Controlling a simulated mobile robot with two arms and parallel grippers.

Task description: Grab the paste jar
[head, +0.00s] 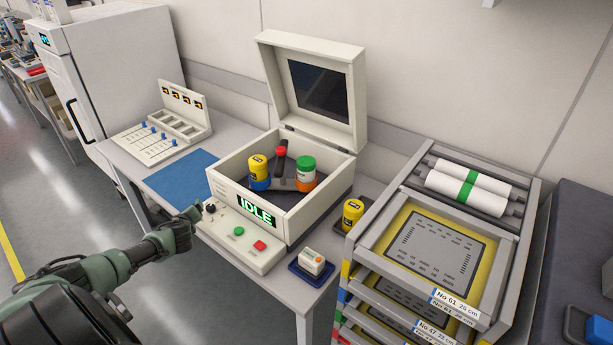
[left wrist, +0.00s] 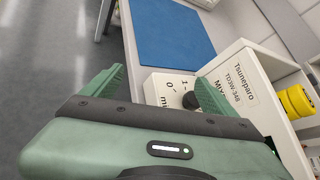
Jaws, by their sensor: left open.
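A yellow jar with a dark label (head: 258,167) stands in a blue holder inside the open mixer (head: 213,177). A white jar with a green lid (head: 306,168) sits in an orange holder on the mixer's other side. Another yellow jar (head: 352,213) stands on the table right of the mixer. I cannot tell which is the paste jar. My left gripper (head: 197,211) is open and empty at the mixer's front left corner, apart from the jars. In the left wrist view, its fingers (left wrist: 166,82) spread before the mixer's knob, with a yellow jar (left wrist: 296,101) at the right edge.
The mixer's lid (head: 318,85) is raised and its display reads IDLE. A blue mat (head: 180,174) lies left of it. A stencil trolley (head: 395,245) stands close on the right. Floor is clear at left.

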